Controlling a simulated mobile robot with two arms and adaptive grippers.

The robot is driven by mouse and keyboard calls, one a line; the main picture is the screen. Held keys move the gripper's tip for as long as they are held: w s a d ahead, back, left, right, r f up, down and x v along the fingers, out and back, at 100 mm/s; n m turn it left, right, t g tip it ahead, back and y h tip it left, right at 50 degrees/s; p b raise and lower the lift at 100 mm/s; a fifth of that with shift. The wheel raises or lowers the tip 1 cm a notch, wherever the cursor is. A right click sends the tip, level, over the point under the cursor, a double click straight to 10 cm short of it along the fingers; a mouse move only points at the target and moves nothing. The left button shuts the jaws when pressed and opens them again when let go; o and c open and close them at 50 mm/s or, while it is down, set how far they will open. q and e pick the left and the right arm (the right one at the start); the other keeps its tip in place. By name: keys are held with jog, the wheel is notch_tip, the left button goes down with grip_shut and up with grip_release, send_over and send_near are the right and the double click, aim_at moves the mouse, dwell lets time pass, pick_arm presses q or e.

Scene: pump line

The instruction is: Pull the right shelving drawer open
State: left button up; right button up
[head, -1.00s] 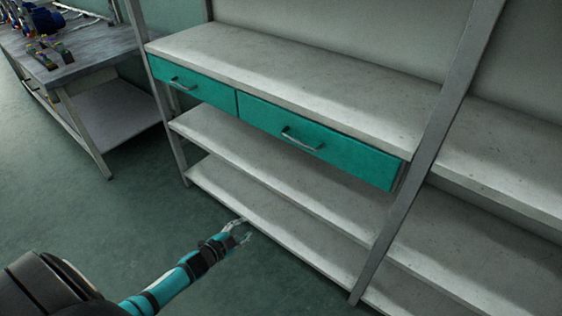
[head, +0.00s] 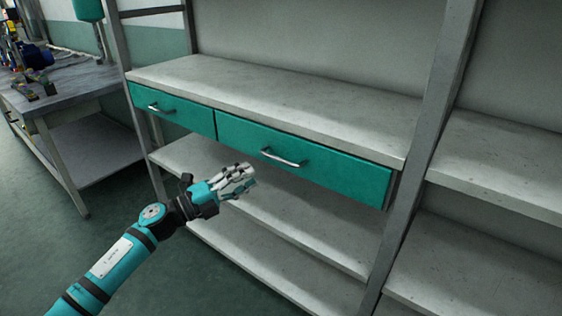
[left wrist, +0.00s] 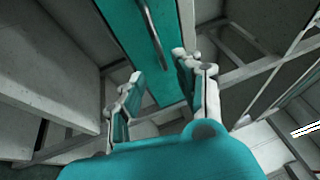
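The right shelving drawer (head: 335,172) is a wide teal front under the top shelf, and it looks closed. Its silver bar handle (head: 283,158) shows clearly in the head view. The handle also shows in the left wrist view (left wrist: 150,35), running above and between the finger tips. My left gripper (head: 247,179) is below and left of the handle, in front of the shelving. Its fingers (left wrist: 158,68) are apart with nothing between them, and they look clear of the handle. My right gripper is in neither view.
A smaller teal drawer (head: 172,110) sits to the left. Open grey shelves (head: 300,215) lie below, near my left gripper. A metal upright (head: 425,150) stands right of the drawer. A workbench (head: 62,90) stands at the left; the floor before it is clear.

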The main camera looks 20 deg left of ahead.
aim_at(282, 159)
pick_arm(q)
jog(key=x, duration=1)
jog(key=shift+w+d, duration=0.15)
jog(key=shift+w, duration=0.1)
grip_shut()
